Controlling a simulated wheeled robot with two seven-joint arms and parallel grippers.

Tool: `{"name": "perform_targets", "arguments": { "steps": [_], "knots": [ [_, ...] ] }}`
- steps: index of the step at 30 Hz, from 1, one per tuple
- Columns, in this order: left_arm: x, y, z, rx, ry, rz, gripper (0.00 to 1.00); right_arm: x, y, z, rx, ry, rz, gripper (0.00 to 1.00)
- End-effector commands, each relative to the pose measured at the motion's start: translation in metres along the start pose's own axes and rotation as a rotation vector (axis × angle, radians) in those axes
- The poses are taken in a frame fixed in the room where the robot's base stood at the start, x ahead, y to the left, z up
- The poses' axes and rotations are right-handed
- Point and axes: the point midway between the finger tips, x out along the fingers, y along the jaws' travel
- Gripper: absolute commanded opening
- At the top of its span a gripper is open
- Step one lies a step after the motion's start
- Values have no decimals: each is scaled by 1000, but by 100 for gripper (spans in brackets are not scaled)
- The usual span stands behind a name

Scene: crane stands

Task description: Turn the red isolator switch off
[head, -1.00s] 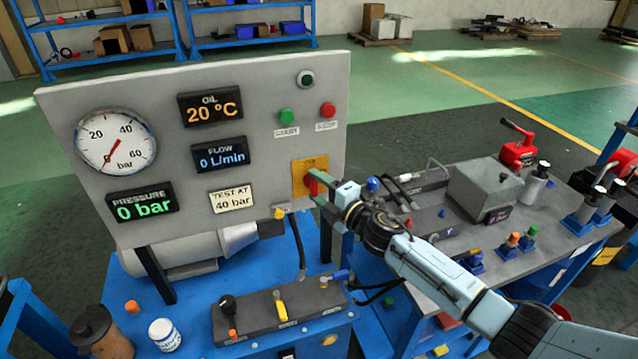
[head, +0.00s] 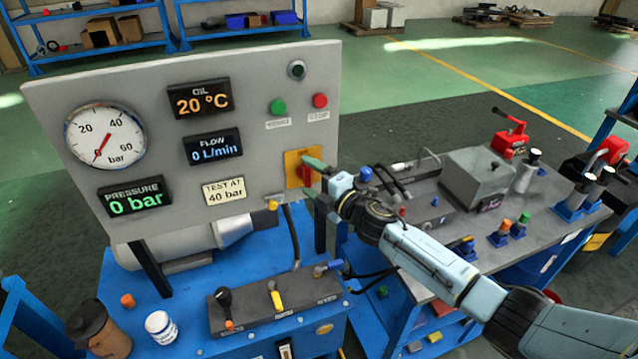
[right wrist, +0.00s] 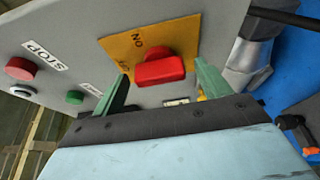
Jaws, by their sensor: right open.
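The red isolator switch (head: 305,175) sits on a yellow plate (head: 291,166) at the lower right of the grey panel. In the right wrist view the red switch handle (right wrist: 160,69) lies between two green fingertips, with ON and OFF lettering on the yellow plate (right wrist: 185,32). My right gripper (head: 311,178) is open at the switch, one finger above the handle and one below it in the head view. In the right wrist view my right gripper (right wrist: 160,84) shows gaps on both sides of the handle. My left gripper is not in view.
The grey panel (head: 240,70) also carries a green button (head: 278,107), a red stop button (head: 320,101), a gauge (head: 104,136) and displays. Below is a blue bench with a lever block (head: 255,305). A side table (head: 425,228) with fittings stands right, under my right arm.

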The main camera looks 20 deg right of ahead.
Motion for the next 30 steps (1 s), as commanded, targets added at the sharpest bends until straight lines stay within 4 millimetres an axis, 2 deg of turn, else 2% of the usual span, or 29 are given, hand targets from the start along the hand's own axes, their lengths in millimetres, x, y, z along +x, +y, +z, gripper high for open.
{"name": "perform_targets", "arguments": {
  "steps": [5, 15, 21, 30],
  "knots": [
    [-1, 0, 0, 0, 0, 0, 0, -16, -1, 1, -1, -2, -3, 76],
    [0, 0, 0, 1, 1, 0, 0, -85, -2, 0, -2, 1, -4, 76],
    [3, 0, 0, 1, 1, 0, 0, -116, -2, 0, 0, 0, -4, 76],
    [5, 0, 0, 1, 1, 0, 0, -133, -1, 0, 0, -1, -2, 76]
  ]
}}
